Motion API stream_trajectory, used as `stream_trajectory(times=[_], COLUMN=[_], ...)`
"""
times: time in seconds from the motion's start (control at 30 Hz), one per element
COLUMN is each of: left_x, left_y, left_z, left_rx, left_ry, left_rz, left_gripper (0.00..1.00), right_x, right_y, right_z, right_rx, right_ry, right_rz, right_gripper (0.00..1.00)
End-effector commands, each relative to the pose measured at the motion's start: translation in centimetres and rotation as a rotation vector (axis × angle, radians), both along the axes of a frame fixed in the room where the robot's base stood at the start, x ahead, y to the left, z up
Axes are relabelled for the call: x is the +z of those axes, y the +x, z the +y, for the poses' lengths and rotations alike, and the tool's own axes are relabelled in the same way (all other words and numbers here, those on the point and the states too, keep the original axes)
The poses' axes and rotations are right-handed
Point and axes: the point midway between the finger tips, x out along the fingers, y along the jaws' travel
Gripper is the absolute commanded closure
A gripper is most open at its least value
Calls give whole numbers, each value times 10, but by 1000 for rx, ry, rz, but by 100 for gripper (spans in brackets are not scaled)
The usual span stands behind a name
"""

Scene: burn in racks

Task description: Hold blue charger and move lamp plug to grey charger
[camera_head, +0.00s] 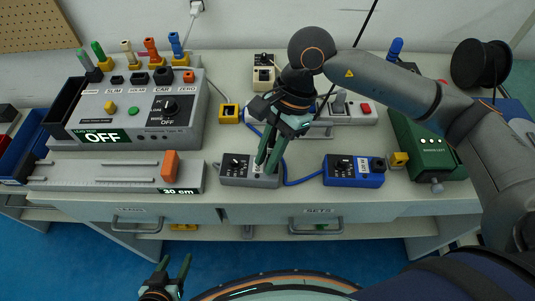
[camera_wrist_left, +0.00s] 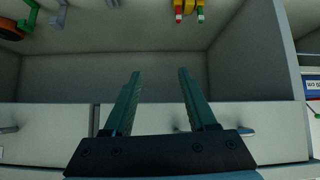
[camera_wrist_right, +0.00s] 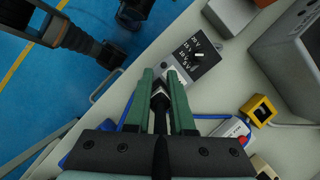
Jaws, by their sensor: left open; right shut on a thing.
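The grey charger (camera_head: 235,168) sits near the table's front edge, and its dial face also shows in the right wrist view (camera_wrist_right: 206,62). The blue charger (camera_head: 345,178) stands to its right, apart from it. My right gripper (camera_head: 266,163) is over the right end of the grey charger, fingers pointing down. It is shut on a dark plug (camera_wrist_right: 160,92), whose tip is close to the charger's end. I cannot tell whether it is seated. My left gripper (camera_head: 174,268) is open and empty, low in front of the table; its fingers show in the left wrist view (camera_wrist_left: 160,98).
A blue cable (camera_head: 300,181) runs between the two chargers. A yellow-and-black block (camera_head: 230,114) is behind the grey charger, and a yellow plug (camera_head: 399,159) is by the blue one. A ruler fixture (camera_head: 100,181), a tester box (camera_head: 190,120) and a green box (camera_head: 430,150) stand around.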

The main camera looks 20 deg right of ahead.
Motion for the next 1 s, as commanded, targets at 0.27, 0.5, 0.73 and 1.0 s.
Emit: stream_trajectory(times=[0.27,0.5,0.73,1.0], left_x=[-7,-12,-14,-15], left_y=[0,0,0,0], left_z=[0,0,0,0], left_rx=[0,0,0,0], left_ry=[0,0,0,0], left_rz=[0,0,0,1], left_gripper=[43,43,43,43], right_x=[-6,-10,-12,-12], right_y=[0,0,0,0], right_z=[0,0,0,0], right_rx=[0,0,-1,-1], right_ry=[0,-1,-1,-1], right_rz=[0,0,1,1], right_gripper=[100,100,73,44])
